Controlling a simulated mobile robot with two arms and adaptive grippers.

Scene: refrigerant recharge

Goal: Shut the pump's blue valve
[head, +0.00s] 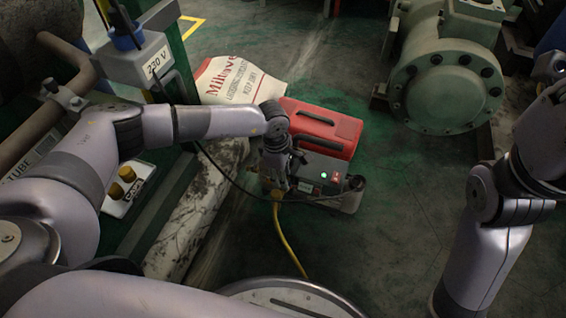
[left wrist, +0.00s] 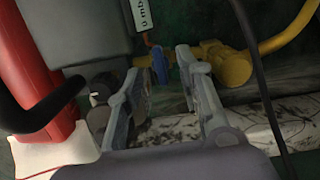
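The pump (head: 325,172) is a dark grey unit with a lit green button, on the floor beside a red case part (head: 318,128). Its blue valve (left wrist: 159,66) shows in the left wrist view as a small blue handle next to a yellow fitting (left wrist: 228,66). My left gripper (head: 277,188) is at the pump's left end. In the left wrist view its two fingers (left wrist: 160,74) are apart, with the blue valve seen between their tips; I cannot tell whether they touch it. The blue valve is hidden by the gripper in the head view. My right gripper is out of view.
A yellow hose (head: 287,245) runs from the pump toward my base, and a black cable (head: 228,178) crosses the floor. A white sack (head: 235,80) lies behind. A large green flanged machine (head: 445,90) stands back right. The floor right of the pump is clear.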

